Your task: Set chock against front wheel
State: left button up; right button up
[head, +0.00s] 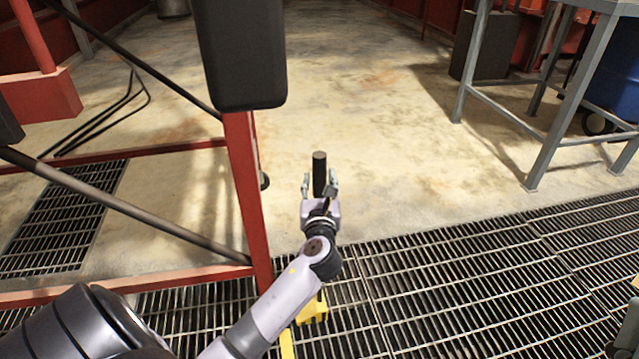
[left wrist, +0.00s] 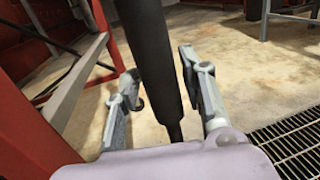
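My left gripper (head: 319,185) is open, with its two fingers on either side of a dark upright cylinder (head: 319,165). In the left wrist view the cylinder (left wrist: 155,60) runs between the fingers (left wrist: 160,105), with a clear gap on the left side and a narrower one on the right. A yellow block (head: 312,309), which looks like the chock, lies on the floor grating, partly hidden by my left arm. No front wheel shows clearly; a small dark round part (head: 264,181) peeks out behind the red post.
A red frame (head: 245,180) with a dark padded top (head: 240,60) stands just left of my arm. A grey metal table (head: 548,150) and a blue barrel (head: 615,75) stand at right. The concrete floor (head: 400,130) ahead is clear. Metal grating (head: 450,290) covers the near floor.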

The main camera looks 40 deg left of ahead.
pick_arm(q)
jog(key=shift+o, duration=1.1)
jog(key=shift+f, duration=0.25)
jog(key=shift+f, duration=0.5)
jog(key=v, duration=1.2)
jog(key=shift+r, duration=0.6)
